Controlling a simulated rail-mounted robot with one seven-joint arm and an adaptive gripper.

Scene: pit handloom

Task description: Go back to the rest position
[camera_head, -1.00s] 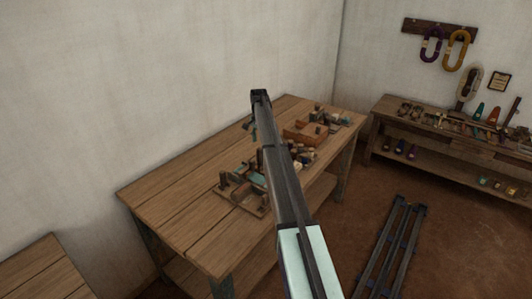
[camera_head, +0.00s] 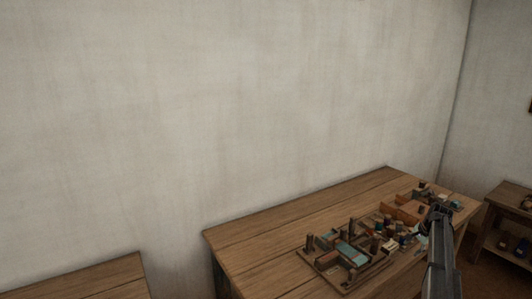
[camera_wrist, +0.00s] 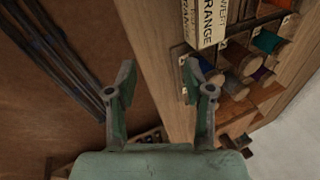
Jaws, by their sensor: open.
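My gripper (camera_wrist: 158,85) shows in the wrist view with its two green fingers apart and nothing between them. It hangs over the front edge of the wooden workbench (camera_wrist: 150,40), with the brown floor to the left. In the head view my arm rises at the right, over the right end of the workbench (camera_head: 270,230); the fingers cannot be made out there.
A wooden tray (camera_head: 350,285) with small parts and a box (camera_head: 402,208) sit on the bench. Spools (camera_wrist: 268,42) and a lettered label (camera_wrist: 205,22) lie near my right finger. Dark rails (camera_wrist: 55,50) run along the floor. Another table (camera_head: 90,280) stands at lower left.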

